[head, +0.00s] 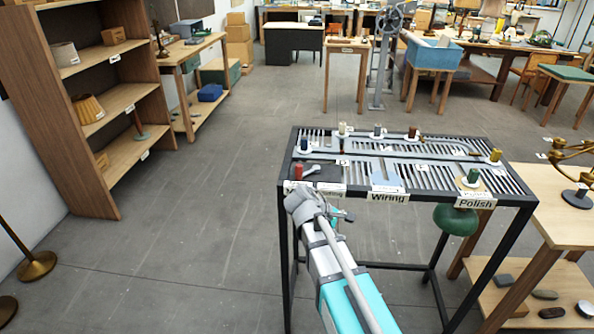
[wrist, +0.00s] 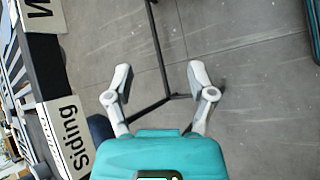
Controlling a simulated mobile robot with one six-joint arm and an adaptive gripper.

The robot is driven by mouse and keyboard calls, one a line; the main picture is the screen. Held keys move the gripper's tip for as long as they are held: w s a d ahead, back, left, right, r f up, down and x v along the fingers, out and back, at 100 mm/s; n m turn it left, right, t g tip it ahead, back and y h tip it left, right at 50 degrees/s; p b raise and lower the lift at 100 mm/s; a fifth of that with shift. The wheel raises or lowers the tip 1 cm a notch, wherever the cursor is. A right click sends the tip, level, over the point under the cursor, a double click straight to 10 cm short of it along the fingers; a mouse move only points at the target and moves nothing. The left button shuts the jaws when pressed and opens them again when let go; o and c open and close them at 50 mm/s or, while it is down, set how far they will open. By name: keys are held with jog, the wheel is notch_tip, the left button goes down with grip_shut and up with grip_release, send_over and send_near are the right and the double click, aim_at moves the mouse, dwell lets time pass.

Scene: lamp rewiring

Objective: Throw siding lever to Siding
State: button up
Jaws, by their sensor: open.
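My gripper (wrist: 158,85) is open, its two pale fingers spread with only bare floor and a thin dark table bar seen between them. In the head view my gripper (head: 338,215) is at the front left of a black-framed slatted table (head: 285,185), low by its front edge. The Siding label (wrist: 66,138) is left of the gripper in the wrist view; in the head view my arm partly covers it (head: 328,189). A dark blue rounded part (wrist: 100,128), partly hidden by the gripper body, shows beside that label. I cannot tell whether it is the siding lever.
The table carries a Wiring label (head: 388,195), a Polish label (head: 475,203) and several coloured spools. A round green object (head: 455,220) hangs under the Polish label. A wooden shelf unit (head: 115,165) stands left. Floor (head: 180,250) between is clear.

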jog(key=w+a+r+n+t+h+b, duration=0.1)
jog(key=w+a+r+n+t+h, duration=0.3)
jog(key=a+n, duration=0.5)
jog(key=n+t+b, duration=0.1)
jog(key=n+t, duration=0.3)
jog(key=t, duration=0.1)
send_near(296, 168)
jog(key=v, duration=0.3)
jog(key=shift+w+f+h, duration=0.3)
jog(key=shift+w+h, duration=0.05)
jog(key=shift+h, duration=0.05)
jog(key=x, duration=1.3)
jog(key=shift+w+d+f, duration=0.15)
jog(key=shift+w+d, duration=0.1)
jog(key=shift+d, duration=0.05)
